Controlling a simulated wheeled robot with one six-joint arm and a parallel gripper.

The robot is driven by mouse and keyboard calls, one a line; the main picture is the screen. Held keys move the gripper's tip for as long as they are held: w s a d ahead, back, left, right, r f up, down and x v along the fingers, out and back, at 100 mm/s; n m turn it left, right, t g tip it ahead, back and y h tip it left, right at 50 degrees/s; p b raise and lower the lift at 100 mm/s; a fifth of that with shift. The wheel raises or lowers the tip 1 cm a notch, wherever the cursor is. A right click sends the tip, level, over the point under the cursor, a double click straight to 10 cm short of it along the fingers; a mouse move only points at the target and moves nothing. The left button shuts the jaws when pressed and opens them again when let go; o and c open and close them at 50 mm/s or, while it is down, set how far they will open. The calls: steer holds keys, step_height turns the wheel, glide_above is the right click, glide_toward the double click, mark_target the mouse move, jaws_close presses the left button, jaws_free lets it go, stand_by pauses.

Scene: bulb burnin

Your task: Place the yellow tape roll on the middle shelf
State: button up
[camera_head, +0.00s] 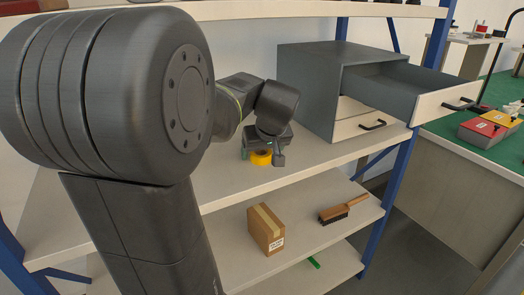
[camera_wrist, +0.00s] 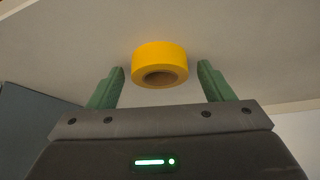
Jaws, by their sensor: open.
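The yellow tape roll (camera_head: 260,157) sits on the shelf board that also carries the grey drawer cabinet, near the front edge. It also shows in the wrist view (camera_wrist: 160,55), with its brown core facing my gripper. My gripper (camera_wrist: 161,72) is open, with one green finger on each side of the roll and a gap to both. The roll lies at and just beyond the fingertips. In the head view, my gripper (camera_head: 262,156) is at the roll and partly hides it.
The grey drawer cabinet (camera_head: 306,85) stands right of my gripper, with its upper drawer (camera_head: 440,102) pulled out. The board below holds a cardboard box (camera_head: 266,230) and a wooden brush (camera_head: 343,208), with free room between. Blue posts (camera_head: 390,195) bound the rack. A green-topped table (camera_head: 480,150) stands at right.

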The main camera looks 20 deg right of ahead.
steer(key=shift+r, duration=0.3)
steer(key=p+v, duration=0.2)
steer(key=v, duration=0.9)
steer(key=shift+s+r, duration=0.2)
steer(key=shift+r, duration=0.1)
stand_by(0.5)
